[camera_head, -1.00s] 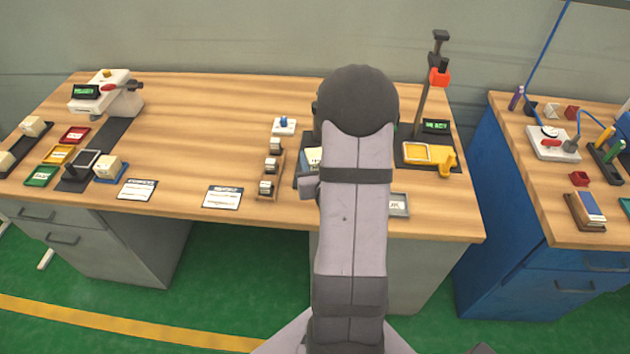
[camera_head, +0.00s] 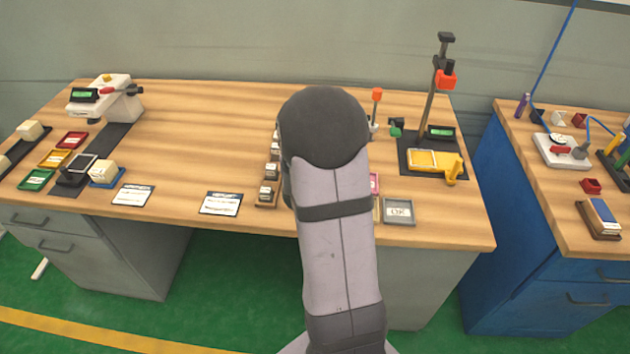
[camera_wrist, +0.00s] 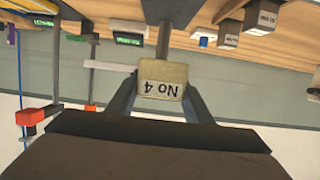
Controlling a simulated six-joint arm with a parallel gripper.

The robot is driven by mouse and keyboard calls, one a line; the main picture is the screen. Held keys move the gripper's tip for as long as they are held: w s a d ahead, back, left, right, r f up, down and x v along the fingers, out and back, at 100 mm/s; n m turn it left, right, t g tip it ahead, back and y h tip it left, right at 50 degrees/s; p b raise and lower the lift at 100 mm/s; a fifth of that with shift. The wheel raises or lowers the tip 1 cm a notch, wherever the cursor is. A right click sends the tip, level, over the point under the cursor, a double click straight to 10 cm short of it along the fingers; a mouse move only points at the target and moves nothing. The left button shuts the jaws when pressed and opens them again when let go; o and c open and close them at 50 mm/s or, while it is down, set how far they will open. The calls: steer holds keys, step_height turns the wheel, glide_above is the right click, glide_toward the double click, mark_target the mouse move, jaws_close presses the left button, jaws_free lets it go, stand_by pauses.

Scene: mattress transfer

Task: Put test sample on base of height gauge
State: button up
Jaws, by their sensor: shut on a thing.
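The test sample (camera_wrist: 163,82) is a beige block marked "No 4", upside down in the wrist view. My gripper (camera_wrist: 161,70) is shut on it, with a dark finger on each side. In the head view my arm hides both the gripper and the sample. The height gauge (camera_head: 428,95) stands at the back right of the wooden bench, with a tall post and an orange-red slider. The gauge's orange-red part (camera_wrist: 30,116) also shows at the left in the wrist view.
A wooden rack (camera_head: 265,199) with several sample blocks stands left of my arm. A grey "OK" tray (camera_head: 398,212) lies near the front edge. An orange-topped item (camera_head: 376,108) and a green item (camera_head: 397,130) stand between my arm and the gauge. The bench's middle left is clear.

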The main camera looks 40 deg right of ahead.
steer(key=shift+a+f, duration=0.1)
steer(key=shift+f, duration=5.05)
steer(key=shift+f, duration=0.1)
steer(key=shift+f, duration=0.15)
steer(key=o, duration=1)
steer(key=shift+r, duration=0.3)
steer(key=v, duration=0.4)
steer(key=p+v, duration=0.1)
steer(key=v, duration=0.4)
steer(key=shift+s+a+r, duration=0.15)
steer(key=shift+r, duration=0.15)
steer(key=p, duration=0.3)
steer(key=shift+s+a+r, duration=0.15)
steer(key=shift+s+a, duration=0.1)
steer(key=shift+a, duration=0.1)
steer(key=s+a+p, duration=0.1)
steer(key=p, duration=0.2)
